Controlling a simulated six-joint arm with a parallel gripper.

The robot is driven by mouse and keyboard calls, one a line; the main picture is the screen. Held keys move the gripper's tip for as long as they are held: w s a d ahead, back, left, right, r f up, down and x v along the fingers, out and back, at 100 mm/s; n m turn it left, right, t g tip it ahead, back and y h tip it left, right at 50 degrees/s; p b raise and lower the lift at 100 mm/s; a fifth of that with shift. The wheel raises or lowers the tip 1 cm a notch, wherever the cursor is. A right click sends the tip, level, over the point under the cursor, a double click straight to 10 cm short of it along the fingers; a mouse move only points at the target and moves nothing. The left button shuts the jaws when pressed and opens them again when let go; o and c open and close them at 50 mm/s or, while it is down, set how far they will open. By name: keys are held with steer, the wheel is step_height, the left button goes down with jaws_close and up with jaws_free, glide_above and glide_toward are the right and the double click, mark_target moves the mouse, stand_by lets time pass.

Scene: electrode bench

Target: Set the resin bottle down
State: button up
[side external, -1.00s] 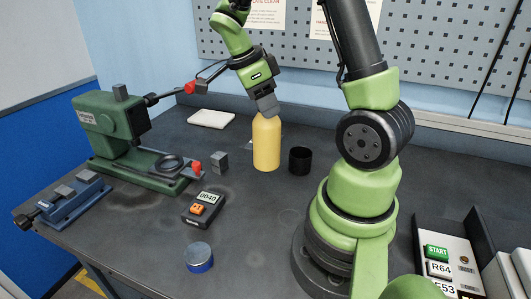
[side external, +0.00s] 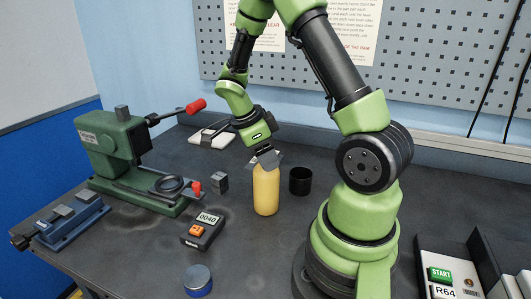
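The resin bottle (side external: 266,190) is yellow and upright, left of the black cup. My gripper (side external: 265,161) has its grey fingers at the top of the bottle, which they partly cover. It appears shut on the neck. The bottle's base is at or close to the dark bench top (side external: 130,240); I cannot tell whether it bears on it.
The black cup (side external: 301,181) stands close on the right. A grey block (side external: 219,182) and a green press (side external: 108,146) are to the left. A timer (side external: 203,231) and a blue-sided round tin (side external: 198,281) are in front. A white pad (side external: 207,139) lies behind.

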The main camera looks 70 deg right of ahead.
steer(key=shift+o, duration=0.9)
steer(key=v, duration=1.1)
steer(key=s+a+r+n+t+y, duration=0.1)
steer(key=s+a+r+n+t, duration=0.1)
steer(key=a+n, duration=0.3)
steer(key=s+a+r+n+t+y, duration=0.2)
steer(key=s+a+r+n+t, duration=0.1)
steer(key=n, duration=0.8)
steer(key=s+a+r+n+t+y, duration=0.1)
steer(key=s+a+r+n+t, duration=0.2)
steer(key=a+n+t, duration=0.3)
steer(key=s+a+n, duration=0.1)
steer(key=n, duration=0.1)
steer(key=shift+s+n+y, duration=0.15)
steer(key=shift+n+y, duration=0.25)
